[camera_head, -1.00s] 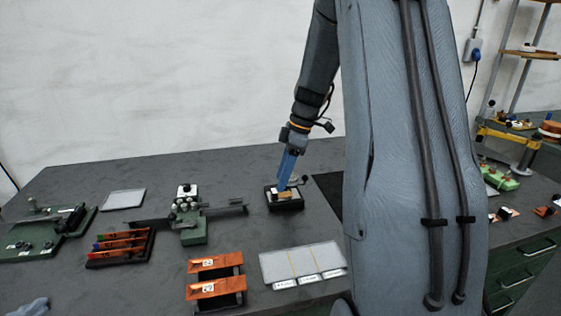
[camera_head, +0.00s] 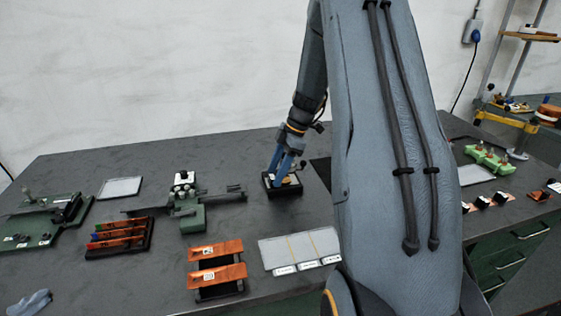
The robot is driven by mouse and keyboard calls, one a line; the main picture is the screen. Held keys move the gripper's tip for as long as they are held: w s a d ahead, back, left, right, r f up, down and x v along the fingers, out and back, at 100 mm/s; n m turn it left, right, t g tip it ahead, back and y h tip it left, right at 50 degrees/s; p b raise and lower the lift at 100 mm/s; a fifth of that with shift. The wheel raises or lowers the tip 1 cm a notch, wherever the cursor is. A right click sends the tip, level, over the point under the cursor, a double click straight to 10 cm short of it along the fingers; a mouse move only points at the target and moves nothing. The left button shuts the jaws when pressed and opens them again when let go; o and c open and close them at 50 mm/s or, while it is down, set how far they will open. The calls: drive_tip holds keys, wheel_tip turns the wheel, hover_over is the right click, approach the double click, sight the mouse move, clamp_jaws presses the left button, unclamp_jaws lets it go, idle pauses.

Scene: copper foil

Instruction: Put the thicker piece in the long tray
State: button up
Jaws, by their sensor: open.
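Two copper-coloured pieces, a rear one (camera_head: 228,250) and a front one (camera_head: 232,272), lie on dark stands with small white labels in the front middle of the bench. I cannot tell which is thicker. My gripper (camera_head: 281,178) has its two blue fingers apart and points down at a small black box (camera_head: 270,193). A small tan or copper-coloured patch (camera_head: 290,180) shows in that box, partly hidden by the fingers. A pale divided tray (camera_head: 272,253) with white labels lies in front of the box. I cannot tell for sure which tray is the long one.
A dark rack (camera_head: 92,251) with coloured-ended orange strips stands at left. A green device (camera_head: 190,222) with a long bar lies behind the copper pieces. A green fixture (camera_head: 30,240) is farther left, with a pale plate (camera_head: 120,187) behind. My arm hides the bench's right middle.

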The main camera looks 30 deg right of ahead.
drive_tip(key=shift+a+f, duration=0.1)
drive_tip(key=shift+f, duration=0.15)
drive_tip(key=c, duration=1.2)
drive_tip(key=shift+w+a+r+b, duration=0.15)
drive_tip(key=shift+w+a, duration=0.1)
drive_tip(key=shift+a, duration=0.6)
drive_tip(key=shift+w+a+f+b, duration=0.1)
drive_tip(key=shift+w+a, duration=0.15)
drive_tip(key=shift+a, duration=0.65)
drive_tip(key=shift+w+a+r+b, duration=0.15)
drive_tip(key=shift+w+a, duration=0.1)
drive_tip(key=shift+a, duration=0.6)
drive_tip(key=shift+r+p, duration=1.5)
drive_tip(key=shift+r, duration=1.95)
